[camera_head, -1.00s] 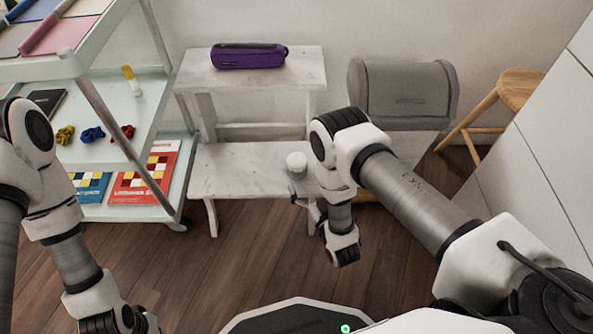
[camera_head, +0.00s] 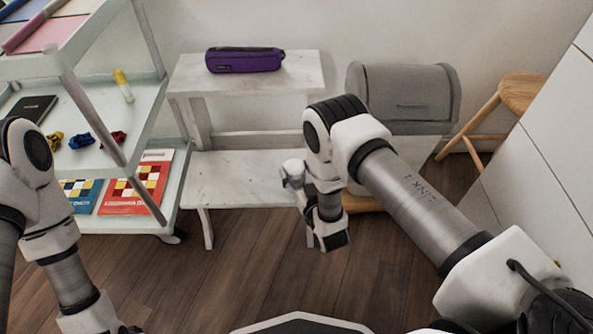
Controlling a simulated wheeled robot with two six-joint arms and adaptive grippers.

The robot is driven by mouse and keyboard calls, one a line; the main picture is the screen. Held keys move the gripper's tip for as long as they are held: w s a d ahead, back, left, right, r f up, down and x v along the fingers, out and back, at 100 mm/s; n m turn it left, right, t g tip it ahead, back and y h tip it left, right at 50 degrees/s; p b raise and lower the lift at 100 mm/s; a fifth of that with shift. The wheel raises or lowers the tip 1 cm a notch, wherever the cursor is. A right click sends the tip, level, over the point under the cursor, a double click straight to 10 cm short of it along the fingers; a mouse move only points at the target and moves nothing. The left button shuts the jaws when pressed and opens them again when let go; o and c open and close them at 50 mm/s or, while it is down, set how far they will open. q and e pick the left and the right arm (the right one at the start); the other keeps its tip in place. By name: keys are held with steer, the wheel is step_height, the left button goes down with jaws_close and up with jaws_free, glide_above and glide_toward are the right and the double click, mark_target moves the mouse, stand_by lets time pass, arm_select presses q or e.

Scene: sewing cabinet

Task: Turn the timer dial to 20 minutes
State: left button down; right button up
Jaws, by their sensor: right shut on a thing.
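The timer (camera_head: 293,166) is a small white round thing at the right end of the low white marble-topped bench, in the middle of the view. Its dial marks are too small to read. My right gripper (camera_head: 295,182) is at the timer, with its fingers shut on it; the fingers and my wrist hide part of it. My left arm comes in at the left edge, and its gripper is below the frame.
A purple pencil case (camera_head: 244,60) lies on the upper shelf of the bench (camera_head: 230,185). A grey box (camera_head: 405,95) and a wooden stool (camera_head: 520,93) stand right. A glass shelf cart (camera_head: 100,100) with small items stands left. The wood floor in front is clear.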

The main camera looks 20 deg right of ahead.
steer(key=shift+a+r+m+h+p, duration=0.15)
steer(key=shift+m+h+p, duration=0.45)
steer(key=shift+h, duration=0.35)
steer(key=shift+a+m+h+p, duration=0.1)
steer(key=shift+m+h+p, duration=0.5)
steer(key=shift+h, duration=0.35)
steer(key=m+g+h+p, duration=0.1)
steer(key=m+h, duration=0.1)
steer(key=h, duration=0.1)
steer(key=m+g+h+p, duration=0.1)
steer(key=m+h, duration=0.1)
steer(key=h, duration=0.1)
steer(key=shift+a+p, duration=0.2)
steer(key=shift+p, duration=0.2)
steer(key=shift+w+f+m+g+h+p, duration=0.15)
steer(key=shift+m+g+h+p, duration=0.25)
steer(key=shift+m+g+h, duration=0.5)
steer(key=shift+t, duration=0.3)
steer(key=o, duration=1.2)
steer(key=shift+c, duration=0.2)
steer(key=shift+f, duration=0.1)
